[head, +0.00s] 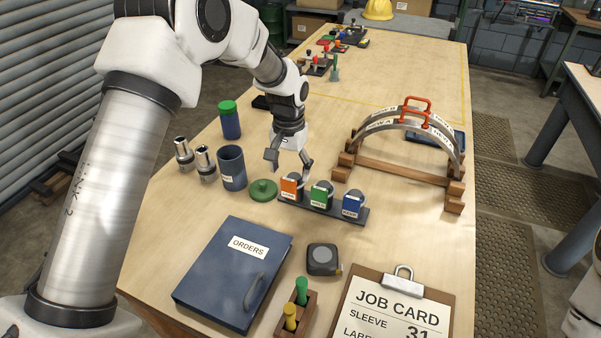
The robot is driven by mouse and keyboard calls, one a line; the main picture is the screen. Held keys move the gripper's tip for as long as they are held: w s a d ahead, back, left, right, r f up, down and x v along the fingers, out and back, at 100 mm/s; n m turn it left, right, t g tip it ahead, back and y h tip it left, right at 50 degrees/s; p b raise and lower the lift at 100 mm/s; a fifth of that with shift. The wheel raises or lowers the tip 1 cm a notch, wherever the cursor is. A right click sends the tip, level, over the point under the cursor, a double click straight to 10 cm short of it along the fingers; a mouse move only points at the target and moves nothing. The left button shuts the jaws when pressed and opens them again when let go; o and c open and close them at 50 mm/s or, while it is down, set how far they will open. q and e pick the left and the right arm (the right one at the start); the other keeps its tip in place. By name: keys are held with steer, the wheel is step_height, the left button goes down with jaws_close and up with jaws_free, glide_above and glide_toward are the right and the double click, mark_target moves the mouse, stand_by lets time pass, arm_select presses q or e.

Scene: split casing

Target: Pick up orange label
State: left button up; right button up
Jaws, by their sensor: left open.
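The orange label (289,188) stands at the left end of a dark holder strip (322,209) on the table. A green label (319,195) and a blue label (351,205) stand to its right on the same strip. My left gripper (288,164) is open and points down, just above and behind the orange label. Its fingers are spread, and the right finger is close to the gap between the orange and green labels. I see nothing between the fingers. Whether a finger touches a label, I cannot tell. My right gripper does not show.
A dark cup (231,168) and a green lid (263,190) stand left of the strip. A wooden stand with a metal arch (446,146) is to the right. A blue binder (221,285), a tape measure (323,259) and a job card clipboard (397,310) lie in front.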

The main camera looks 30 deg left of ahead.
mark_target(288, 179)
arm_select(q)
steer(key=f, duration=0.2)
steer(key=f+p, duration=0.1)
steer(key=f, duration=0.1)
steer(key=f+p, duration=0.1)
steer(key=shift+s+f, duration=0.3)
steer(key=shift+f, duration=0.1)
steer(key=shift+w+f, duration=0.1)
steer(key=shift+f, duration=0.1)
steer(key=shift+r, duration=0.1)
steer(key=shift+s+r, duration=0.15)
steer(key=shift+s, duration=0.1)
steer(key=c, duration=0.4)
steer(key=shift+s+r, duration=0.1)
steer(key=shift+s, duration=0.05)
steer(key=c, duration=0.9)
steer(key=shift+w, duration=0.2)
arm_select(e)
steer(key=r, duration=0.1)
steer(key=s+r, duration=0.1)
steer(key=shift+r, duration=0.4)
